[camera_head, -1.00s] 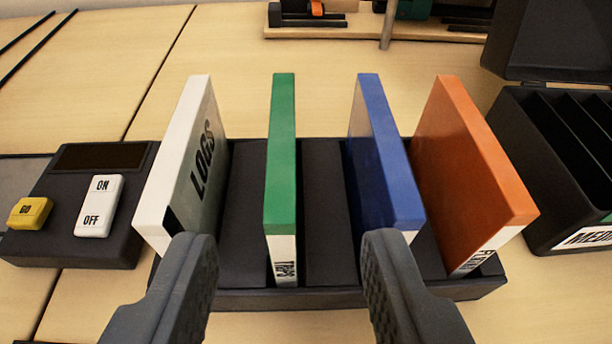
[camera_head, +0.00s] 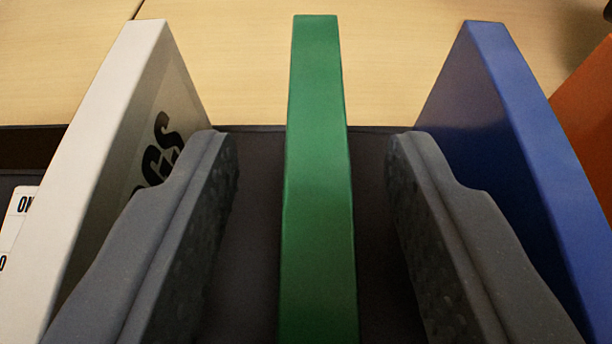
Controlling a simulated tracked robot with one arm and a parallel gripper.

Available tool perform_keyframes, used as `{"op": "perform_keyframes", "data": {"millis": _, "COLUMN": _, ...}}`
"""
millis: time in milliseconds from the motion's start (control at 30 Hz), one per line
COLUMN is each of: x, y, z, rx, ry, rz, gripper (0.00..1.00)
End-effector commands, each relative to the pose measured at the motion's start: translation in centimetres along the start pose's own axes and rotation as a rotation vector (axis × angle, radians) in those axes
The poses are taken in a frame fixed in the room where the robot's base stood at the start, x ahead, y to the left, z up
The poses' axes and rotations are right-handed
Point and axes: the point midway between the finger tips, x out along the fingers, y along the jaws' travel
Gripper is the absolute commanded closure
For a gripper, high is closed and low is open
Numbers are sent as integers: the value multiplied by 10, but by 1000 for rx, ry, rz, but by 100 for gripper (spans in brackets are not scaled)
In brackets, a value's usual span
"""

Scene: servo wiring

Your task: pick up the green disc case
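The green disc case (camera_head: 318,180) stands upright in the dark rack (camera_head: 262,215), in the middle of the camera view. My gripper (camera_head: 312,150) is open, with one finger on each side of the green case. A gap shows between the case and each finger, so neither touches it. The left finger is between the green case and the white case; the right finger is between the green case and the blue case. The near lower end of the green case is out of the frame.
The white case (camera_head: 95,170) marked LOGS stands close by the left finger. The blue case (camera_head: 530,150) stands close by the right finger. An orange case (camera_head: 588,120) is at the right edge. A switch box label (camera_head: 20,212) shows at the left edge. Bare wooden table (camera_head: 230,60) lies behind.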

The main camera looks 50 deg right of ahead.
Motion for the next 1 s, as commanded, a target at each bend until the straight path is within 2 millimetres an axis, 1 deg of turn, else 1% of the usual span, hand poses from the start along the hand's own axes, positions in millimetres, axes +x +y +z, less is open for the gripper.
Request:
{"op": "perform_keyframes", "data": {"millis": 167, "x": 0, "y": 0, "z": -1, "rx": -1, "ry": 0, "rz": 0, "gripper": 60}}
{"op": "perform_keyframes", "data": {"millis": 200, "x": 0, "y": 0, "z": -1, "rx": 0, "ry": 0, "rz": 0, "gripper": 63}}
{"op": "perform_keyframes", "data": {"millis": 267, "x": 0, "y": 0, "z": -1, "rx": 0, "ry": 0, "rz": 0, "gripper": 79}}
{"op": "perform_keyframes", "data": {"millis": 300, "x": 0, "y": 0, "z": -1, "rx": 0, "ry": 0, "rz": 0, "gripper": 91}}
{"op": "perform_keyframes", "data": {"millis": 333, "x": 0, "y": 0, "z": -1, "rx": 0, "ry": 0, "rz": 0, "gripper": 99}}
{"op": "perform_keyframes", "data": {"millis": 633, "x": 0, "y": 0, "z": -1, "rx": 0, "ry": 1, "rz": 1, "gripper": 100}}
{"op": "perform_keyframes", "data": {"millis": 733, "x": -2, "y": 0, "z": -7, "rx": 1, "ry": 1, "rz": 1, "gripper": 100}}
{"op": "perform_keyframes", "data": {"millis": 867, "x": -9, "y": 0, "z": -25, "rx": 3, "ry": 2, "rz": 0, "gripper": 100}}
{"op": "perform_keyframes", "data": {"millis": 1000, "x": -20, "y": 0, "z": -51, "rx": 3, "ry": 2, "rz": 0, "gripper": 100}}
